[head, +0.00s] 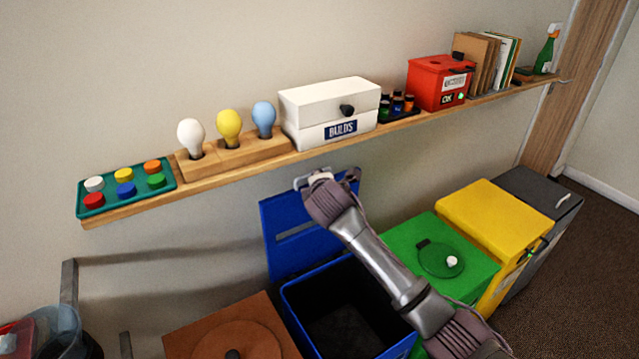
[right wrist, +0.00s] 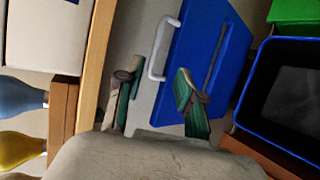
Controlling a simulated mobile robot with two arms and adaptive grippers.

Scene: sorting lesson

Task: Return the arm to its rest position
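My right arm reaches in from the lower right of the head view, over the blue bin (head: 340,310). Its gripper (head: 327,178) is near the top edge of the bin's raised blue lid (head: 283,236), below the shelf. In the right wrist view the gripper (right wrist: 155,85) has its two green-padded fingers spread apart, with nothing held between them. The lid (right wrist: 205,50) and its pale handle (right wrist: 161,45) show beyond the fingertips; I cannot tell whether they touch. My left gripper is not in view.
The wooden shelf (head: 240,172) holds a button board (head: 133,202), several bulbs, a white drawer box (head: 305,105) and a red box (head: 424,85). Below stand a brown bin (head: 190,335), green bin (head: 405,238), yellow bin (head: 490,215) and grey bin (head: 540,190). The blue bin is open.

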